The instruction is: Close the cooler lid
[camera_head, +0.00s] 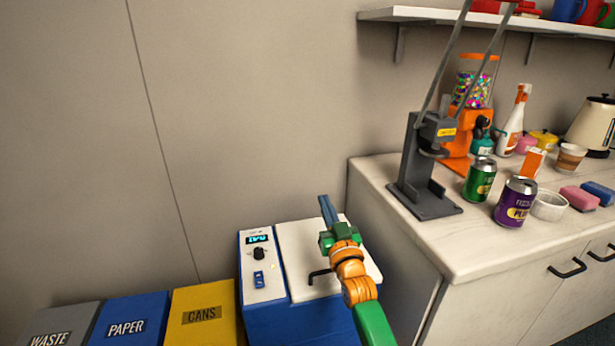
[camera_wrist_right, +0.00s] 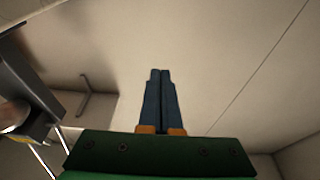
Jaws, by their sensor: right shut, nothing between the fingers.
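The cooler (camera_head: 315,322) is a blue box with a control panel (camera_head: 258,275) on its left, bearing a lit display, a knob and a switch. Its white lid (camera_head: 300,245) lies flat across the top and looks closed, with a black handle (camera_head: 318,274) at its front. My right gripper (camera_head: 324,199) is over the lid's far part, fingers pointing away toward the wall. Its blue fingers (camera_wrist_right: 160,72) are together and empty in the right wrist view. My arm hides the lid's right part. I cannot tell whether the gripper touches the lid. My left gripper is out of view.
Grey waste (camera_head: 65,325), blue paper (camera_head: 128,318) and yellow cans (camera_head: 203,312) bins stand left of the cooler. A counter (camera_head: 385,180) rises close on its right, holding a can crusher (camera_head: 425,165) and drink cans (camera_head: 480,180).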

